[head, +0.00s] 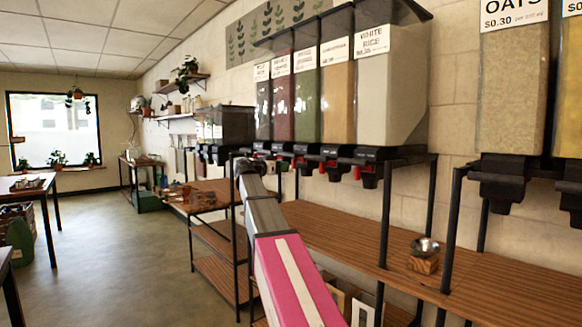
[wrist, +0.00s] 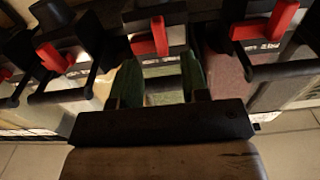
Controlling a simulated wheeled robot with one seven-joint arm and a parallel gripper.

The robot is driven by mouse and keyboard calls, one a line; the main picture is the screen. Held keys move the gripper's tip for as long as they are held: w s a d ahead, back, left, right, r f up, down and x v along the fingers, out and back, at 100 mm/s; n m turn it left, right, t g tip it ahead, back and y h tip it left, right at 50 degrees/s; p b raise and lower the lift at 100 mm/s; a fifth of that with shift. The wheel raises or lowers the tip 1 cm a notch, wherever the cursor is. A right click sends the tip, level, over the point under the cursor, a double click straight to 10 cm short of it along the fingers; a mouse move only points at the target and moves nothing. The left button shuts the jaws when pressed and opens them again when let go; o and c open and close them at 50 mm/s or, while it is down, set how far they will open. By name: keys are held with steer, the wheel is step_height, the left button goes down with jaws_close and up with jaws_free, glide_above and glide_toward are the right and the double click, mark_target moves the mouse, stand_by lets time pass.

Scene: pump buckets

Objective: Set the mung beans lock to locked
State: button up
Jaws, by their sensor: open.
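In the head view a green-filled bin (head: 307,90) hangs in the wall row; its label is too small to read, so I cannot confirm that it holds mung beans. Black dispensers with red levers sit below the row. In the wrist view one red lever (wrist: 150,37) stands just beyond my gripper (wrist: 158,75), centred between the fingertips. I see no contact with the lever. In the head view my arm reaches toward the dispensers and its fingertips cannot be made out.
Other red levers flank it closely on the left (wrist: 55,55) and right (wrist: 265,25) in the wrist view. The white rice bin (head: 400,90) ends the row. The floor (head: 130,255) at left is clear.

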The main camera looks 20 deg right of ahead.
mark_target(298, 163)
steer(key=shift+x, duration=2.7)
steer(key=shift+c, duration=0.3)
